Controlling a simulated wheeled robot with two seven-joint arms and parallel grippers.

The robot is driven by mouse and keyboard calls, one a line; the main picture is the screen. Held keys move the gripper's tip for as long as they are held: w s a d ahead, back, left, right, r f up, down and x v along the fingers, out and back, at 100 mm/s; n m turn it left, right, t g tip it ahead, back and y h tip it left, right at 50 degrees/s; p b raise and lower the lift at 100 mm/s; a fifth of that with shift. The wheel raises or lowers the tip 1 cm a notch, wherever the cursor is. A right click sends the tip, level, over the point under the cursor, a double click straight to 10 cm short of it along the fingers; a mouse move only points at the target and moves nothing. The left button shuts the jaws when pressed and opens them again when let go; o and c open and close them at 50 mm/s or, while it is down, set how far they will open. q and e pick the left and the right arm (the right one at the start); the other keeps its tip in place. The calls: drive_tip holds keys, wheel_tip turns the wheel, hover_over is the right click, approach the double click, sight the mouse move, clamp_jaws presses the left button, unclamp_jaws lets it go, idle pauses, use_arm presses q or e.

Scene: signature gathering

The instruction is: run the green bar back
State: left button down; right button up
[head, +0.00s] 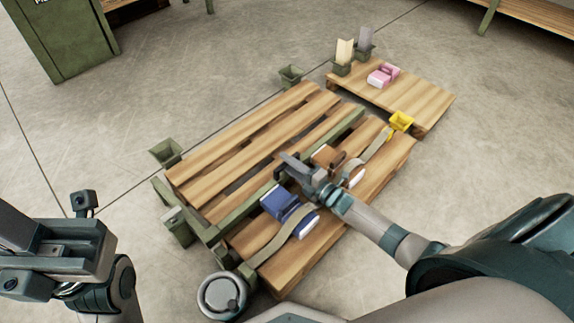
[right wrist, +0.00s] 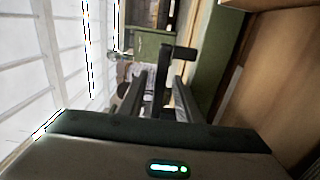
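The green bar (head: 342,128) lies lengthwise along the slatted wooden pallet (head: 235,158), and my arm hides part of it. It also shows in the right wrist view (right wrist: 218,60), right of the fingers. My right gripper (head: 284,166) is over the bar near its middle. In the right wrist view its fingers (right wrist: 160,95) stand apart, with a dark upright handle (right wrist: 180,52) between them. Gaps show beside the handle; I cannot tell whether either finger touches it. My left gripper (head: 82,205) is at the far left, away from the pallet, its finger opening unclear.
A blue block (head: 280,202) and an orange-brown block (head: 328,156) sit on the pallet's near side with pale curved strips. A smaller pallet (head: 425,98) at upper right bears a pink block (head: 383,75).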

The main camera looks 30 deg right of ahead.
drive_tip(key=shift+w+a, duration=0.1)
drive_tip(key=shift+w, duration=0.15)
drive_tip(key=shift+c, duration=0.7)
clamp_jaws()
drive_tip(key=shift+w, duration=0.15)
